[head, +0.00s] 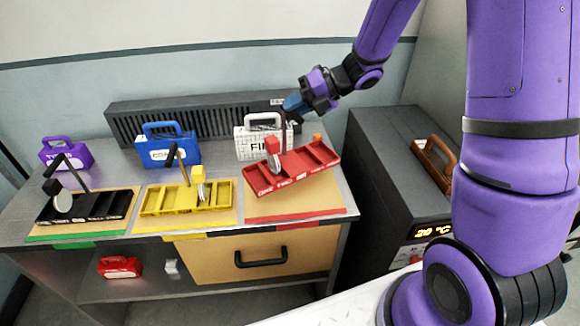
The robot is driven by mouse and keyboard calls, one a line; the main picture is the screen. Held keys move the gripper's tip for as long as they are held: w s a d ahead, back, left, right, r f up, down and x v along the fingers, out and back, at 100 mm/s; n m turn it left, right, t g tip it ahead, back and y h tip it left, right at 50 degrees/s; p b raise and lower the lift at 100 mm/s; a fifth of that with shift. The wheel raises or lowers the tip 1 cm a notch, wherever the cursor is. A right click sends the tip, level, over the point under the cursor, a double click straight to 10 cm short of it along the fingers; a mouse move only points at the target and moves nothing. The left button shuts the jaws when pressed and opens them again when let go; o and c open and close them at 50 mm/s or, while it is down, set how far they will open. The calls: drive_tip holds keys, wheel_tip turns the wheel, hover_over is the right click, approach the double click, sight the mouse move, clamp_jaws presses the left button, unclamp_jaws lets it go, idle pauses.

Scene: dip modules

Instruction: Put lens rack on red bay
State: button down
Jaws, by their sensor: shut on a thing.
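A red compartment rack (300,172) hangs tilted, right side higher, over the tan mat with the red front edge, the red bay (300,207). My gripper (288,122) is above the rack, shut on its upright post; the fingertips are small and partly hidden. A red block and a pale piece show at the rack's left part. The bay's bare mat shows below the rack.
A yellow rack (160,210) stands on the yellow bay and a black rack (100,217) on the green bay. Purple (62,155), blue (168,152) and white (248,148) cases stand behind. A dark cabinet (385,150) with a brown handle stands right of the bench.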

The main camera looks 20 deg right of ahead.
hover_over(294, 159)
wheel_tip(294, 159, down, 9)
idle(0.5)
drive_tip(key=c, duration=1.1)
unclamp_jaws()
drive_tip(key=shift+o, duration=0.2)
